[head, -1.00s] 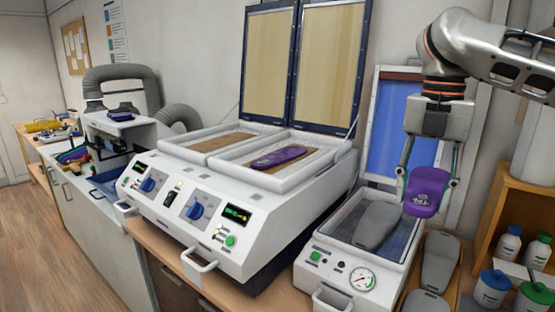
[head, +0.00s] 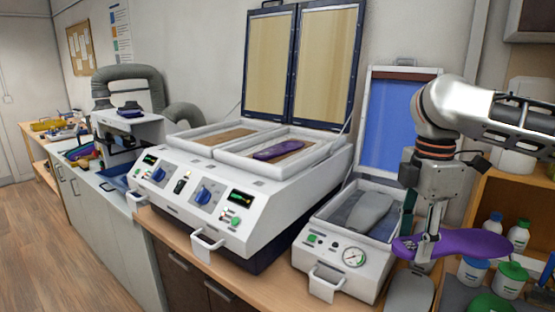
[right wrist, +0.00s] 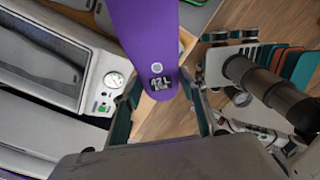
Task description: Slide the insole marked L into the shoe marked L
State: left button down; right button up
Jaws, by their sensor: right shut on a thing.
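My right gripper (head: 428,245) is shut on a purple insole (head: 472,242) and holds it roughly level in the air, to the right of the small press with the blue lid. In the right wrist view the insole (right wrist: 146,35) stretches away from the fingers (right wrist: 160,92), and its white print reads 42 L. A second purple insole (head: 278,151) lies in the right tray of the large heating press; its marking is unreadable. I make out no shoe in either view. My left gripper is not seen.
A grey foot form (head: 368,212) lies inside the open small press (head: 343,256). Another grey form (head: 410,292) sits below the held insole. Shelves (head: 510,195) with bottles (head: 519,236) stand close on the right. Open floor (head: 60,240) lies at the left.

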jog(key=s+f+m, duration=0.1)
jog(key=f+m, duration=0.4)
jog(key=m, duration=0.1)
jog(key=s+a+f+m, duration=0.1)
jog(key=s+f+m, duration=0.1)
jog(key=f+m, duration=0.3)
jog(key=s+f+m, duration=0.2)
jog(key=f+m, duration=0.4)
jog(key=shift+s+a+f+m, duration=0.2)
jog(key=shift+a+f+m, duration=0.05)
jog(key=shift+f+m, duration=0.05)
jog(key=shift+s+a+f+m, duration=0.1)
jog(key=shift+s+f+m, duration=0.1)
jog(key=shift+f+m, duration=0.35)
jog(key=shift+r, duration=0.1)
